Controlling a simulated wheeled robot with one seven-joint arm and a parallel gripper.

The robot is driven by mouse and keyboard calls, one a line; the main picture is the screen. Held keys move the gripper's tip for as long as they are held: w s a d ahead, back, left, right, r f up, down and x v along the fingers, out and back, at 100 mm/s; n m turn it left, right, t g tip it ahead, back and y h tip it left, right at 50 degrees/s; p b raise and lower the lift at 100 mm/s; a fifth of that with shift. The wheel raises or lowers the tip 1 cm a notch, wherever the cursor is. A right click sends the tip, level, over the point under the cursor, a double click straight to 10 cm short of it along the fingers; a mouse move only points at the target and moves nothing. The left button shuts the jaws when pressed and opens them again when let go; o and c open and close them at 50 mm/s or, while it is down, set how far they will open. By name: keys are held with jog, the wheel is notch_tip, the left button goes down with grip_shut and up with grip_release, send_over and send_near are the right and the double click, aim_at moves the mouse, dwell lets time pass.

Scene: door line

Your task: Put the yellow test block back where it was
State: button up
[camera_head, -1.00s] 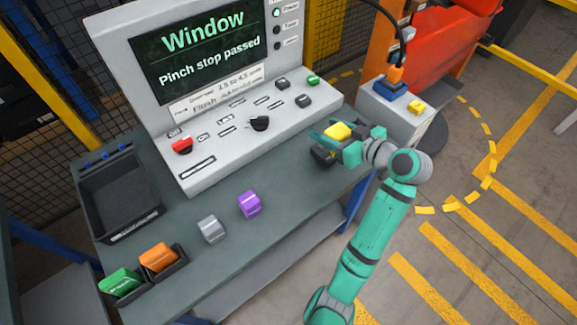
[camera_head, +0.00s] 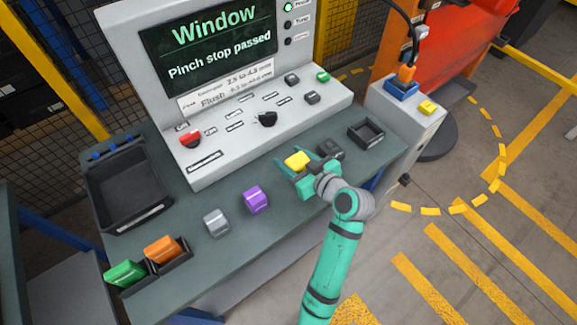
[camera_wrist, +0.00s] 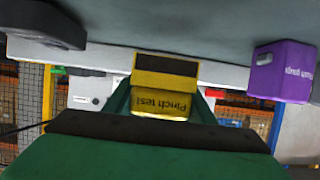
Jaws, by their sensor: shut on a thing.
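The yellow test block (camera_head: 297,160) is between the fingers of my gripper (camera_head: 306,168), which is shut on it over the bench, right of the purple block. In the wrist view the block (camera_wrist: 162,102) shows the words "Pinch test" and a dark band. I cannot tell whether it touches the bench. A small black tray (camera_head: 366,134) stands empty at the bench's right end.
A purple block (camera_head: 256,200) and a grey block (camera_head: 216,222) stand on the bench (camera_head: 185,272). Orange (camera_head: 162,248) and green (camera_head: 125,273) blocks sit in black trays at front left. A large empty black bin (camera_head: 130,190) is at left. The console (camera_head: 240,135) reads "Pinch stop passed".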

jog(key=shift+a+f, duration=0.35)
jog(key=shift+f, duration=0.75)
jog(key=shift+a+f, duration=0.1)
jog(key=shift+f, duration=0.75)
jog(key=shift+s+d, duration=0.1)
jog(key=o, duration=1.4)
jog(key=shift+s+f, duration=0.1)
jog(key=shift+f, duration=0.05)
jog(key=shift+s+d+r, duration=0.15)
jog(key=shift+r, duration=0.1)
jog(key=v, duration=1.1)
jog(key=shift+s+d+r, duration=0.1)
jog(key=shift+s+r, duration=0.05)
jog(key=shift+s, duration=0.05)
